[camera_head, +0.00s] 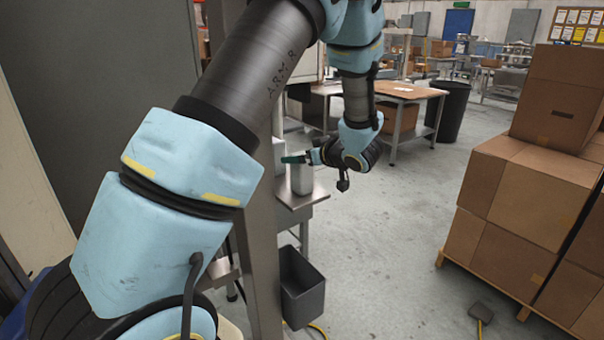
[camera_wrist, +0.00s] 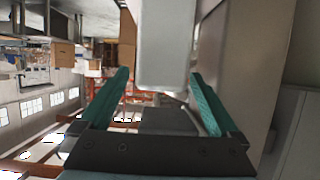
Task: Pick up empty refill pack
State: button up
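A pale grey, box-shaped container, likely the refill pack (camera_head: 302,179), stands on a small steel shelf (camera_head: 310,197) beside a metal post. My gripper (camera_head: 290,159) is at its upper part, with green fingers pointing left. In the wrist view the pale container (camera_wrist: 165,40) reaches down between the two spread green fingers of my gripper (camera_wrist: 158,74). Whether the pack is empty cannot be seen.
A dark grey bin (camera_head: 301,290) stands on the floor below the shelf. Stacked cardboard boxes (camera_head: 530,195) on a pallet fill the right. A wood-topped table (camera_head: 408,91) and a black barrel (camera_head: 449,108) stand behind. The floor between is mostly clear.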

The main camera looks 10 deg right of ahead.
grip_shut()
dwell(0.6)
